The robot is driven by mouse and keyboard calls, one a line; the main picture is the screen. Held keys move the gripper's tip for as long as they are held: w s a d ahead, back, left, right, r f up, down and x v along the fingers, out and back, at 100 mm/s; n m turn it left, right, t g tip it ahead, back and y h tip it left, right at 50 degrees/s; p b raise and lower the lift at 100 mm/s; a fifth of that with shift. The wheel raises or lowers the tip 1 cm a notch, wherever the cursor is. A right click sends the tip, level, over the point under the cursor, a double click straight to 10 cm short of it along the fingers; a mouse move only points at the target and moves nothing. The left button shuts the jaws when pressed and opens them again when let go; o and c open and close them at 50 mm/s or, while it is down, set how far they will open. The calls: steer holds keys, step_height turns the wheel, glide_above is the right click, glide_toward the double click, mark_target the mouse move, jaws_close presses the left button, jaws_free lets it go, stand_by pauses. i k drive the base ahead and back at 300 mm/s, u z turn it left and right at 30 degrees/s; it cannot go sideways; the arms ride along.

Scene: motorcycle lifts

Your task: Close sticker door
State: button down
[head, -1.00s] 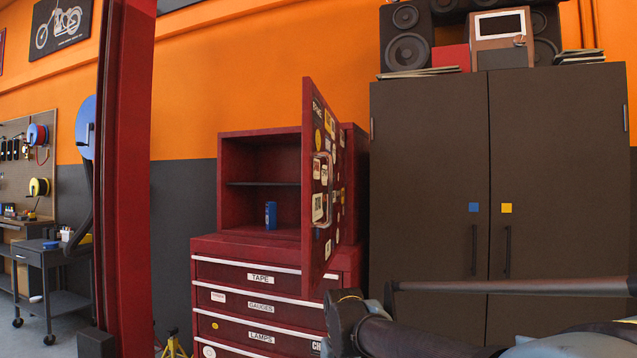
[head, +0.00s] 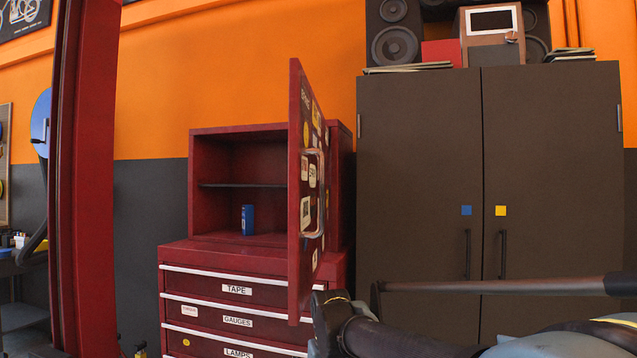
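The sticker door (head: 307,190) is a red cabinet door covered with many stickers and with a pale looped handle. It stands open on the upper red cabinet (head: 204,190) and shows almost edge-on, jutting toward me. The cabinet's open part has a dark shelf, and a small blue can (head: 248,220) stands on its floor. The door hides the cabinet's right part. I cannot make out my gripper in the head view, and nothing is seen touching the door.
Red drawers (head: 237,305) labelled TAPE, GAUGES and LAMPS lie below. A brown double cabinet (head: 420,180) stands right, with speakers (head: 395,45) above. A red post (head: 85,180) rises left. A dark bar (head: 490,287) and dark rounded parts cross the lower right foreground.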

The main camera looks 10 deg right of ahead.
mark_target(308, 129)
steer(key=u, duration=0.05)
steer(key=k, duration=1.1)
steer(key=z, duration=0.4)
